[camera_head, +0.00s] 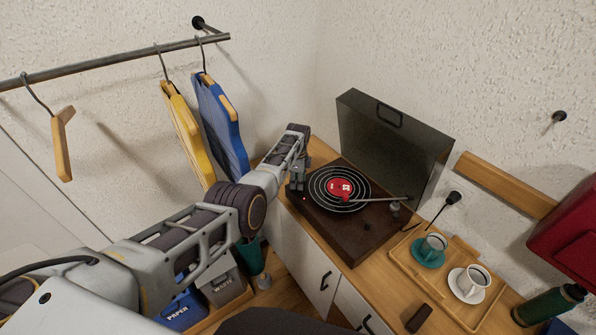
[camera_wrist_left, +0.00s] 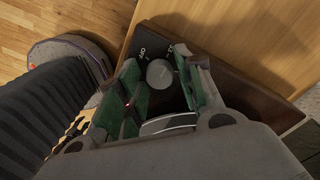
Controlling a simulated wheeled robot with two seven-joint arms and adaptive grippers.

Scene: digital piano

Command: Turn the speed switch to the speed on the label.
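The brown record player (camera_head: 352,236) stands on the wooden cabinet with its dark lid (camera_head: 392,135) raised. A black record (camera_head: 322,197) with a red label (camera_head: 345,188) lies on it; white print on the label is too small to read for certain. My left gripper (camera_head: 296,188) is over the player's left edge, beside the record. In the left wrist view, a round grey knob (camera_wrist_left: 160,73) with small white marks around it lies between the spread green-padded fingers of my left gripper (camera_wrist_left: 165,88). The fingers appear apart from the knob. My right gripper is not in view.
A tonearm (camera_head: 380,199) reaches over the record. A wooden tray (camera_head: 407,262) with two cups stands to the right, near a green bottle (camera_head: 548,305). Blue (camera_head: 220,120) and yellow hanging items are at the left. Bins stand below.

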